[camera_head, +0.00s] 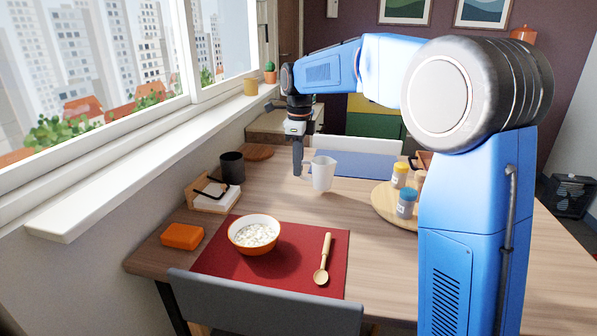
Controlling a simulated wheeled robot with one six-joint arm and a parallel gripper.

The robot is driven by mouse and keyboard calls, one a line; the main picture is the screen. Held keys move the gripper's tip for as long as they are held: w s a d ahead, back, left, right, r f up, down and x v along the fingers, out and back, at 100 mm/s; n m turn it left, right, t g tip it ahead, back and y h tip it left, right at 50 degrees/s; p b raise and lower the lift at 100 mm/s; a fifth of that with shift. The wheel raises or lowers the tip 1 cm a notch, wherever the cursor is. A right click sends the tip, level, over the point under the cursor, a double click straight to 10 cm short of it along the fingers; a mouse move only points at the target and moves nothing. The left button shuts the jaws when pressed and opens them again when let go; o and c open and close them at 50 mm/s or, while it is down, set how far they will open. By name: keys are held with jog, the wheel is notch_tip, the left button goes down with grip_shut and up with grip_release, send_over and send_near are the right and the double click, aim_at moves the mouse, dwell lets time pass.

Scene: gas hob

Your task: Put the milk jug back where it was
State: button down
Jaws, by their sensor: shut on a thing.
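The white milk jug (323,173) is upright near the middle of the wooden table, its handle side toward the left. My gripper (299,170) points down at the jug's left side and is shut on the jug. The fingers look dark and small, and the exact grip on the handle is hard to make out. I cannot tell whether the jug's base touches the table or is slightly above it.
A red mat (210,262) holds a white-and-orange bowl (255,234) and wooden spoon (323,262). A blue mat (375,165) lies behind the jug. A round board (383,205) with jars is at right; a napkin holder (212,195) and dark cup (232,167) are at left.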

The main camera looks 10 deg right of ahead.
jog(key=shift+f, duration=1)
jog(key=shift+f, duration=0.1)
jog(key=c, duration=1.8)
grip_release()
notch_tip(320, 180, up, 12)
jog(key=shift+d+r, duration=0.1)
jog(key=shift+s, duration=0.1)
